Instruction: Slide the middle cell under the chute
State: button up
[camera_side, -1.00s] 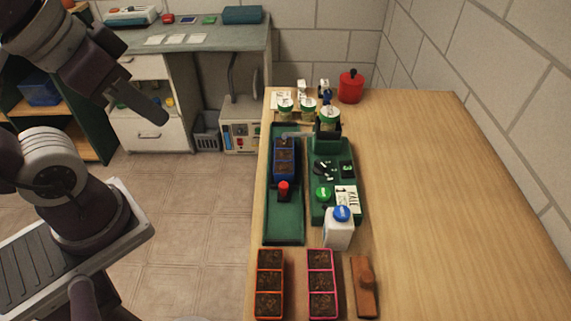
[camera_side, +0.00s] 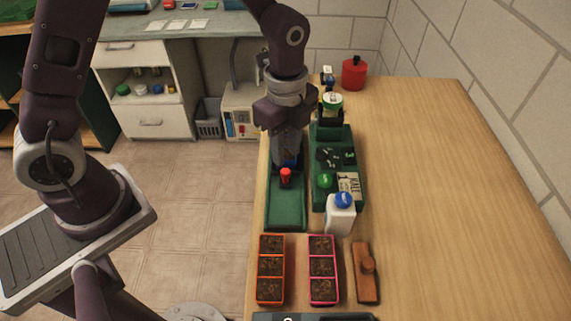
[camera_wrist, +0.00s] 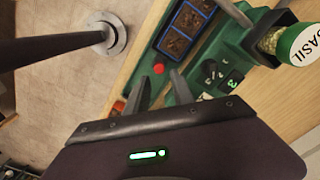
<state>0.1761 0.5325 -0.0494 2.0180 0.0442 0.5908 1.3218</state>
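The blue rack (camera_wrist: 183,32) holds soil-filled cells and sits in the green channel (camera_side: 287,217). Two of its cells show in the wrist view; the far end is cut off by the frame. In the side view my arm hides most of it. A red knob (camera_side: 286,178) stands at its near end; it also shows in the wrist view (camera_wrist: 159,69). The grey chute spout (camera_wrist: 236,12) reaches over the rack from the dispenser holding the basil jar (camera_wrist: 302,44). My gripper (camera_wrist: 159,76) is open and empty, its fingers apart, pointing down toward the red knob.
A green base (camera_side: 333,204) with cards and buttons lies right of the channel. A white bottle with a blue cap (camera_side: 340,216) stands at its near end. Orange (camera_side: 271,268) and pink (camera_side: 323,270) trays and a wooden block (camera_side: 367,272) lie nearer. The table's right side is clear.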

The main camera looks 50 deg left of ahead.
aim_at(286, 170)
notch_tip(286, 170, down, 6)
jog(key=shift+r, duration=0.2)
grip_shut()
jog(key=shift+w+a+r, duration=0.1)
dwell(1.3)
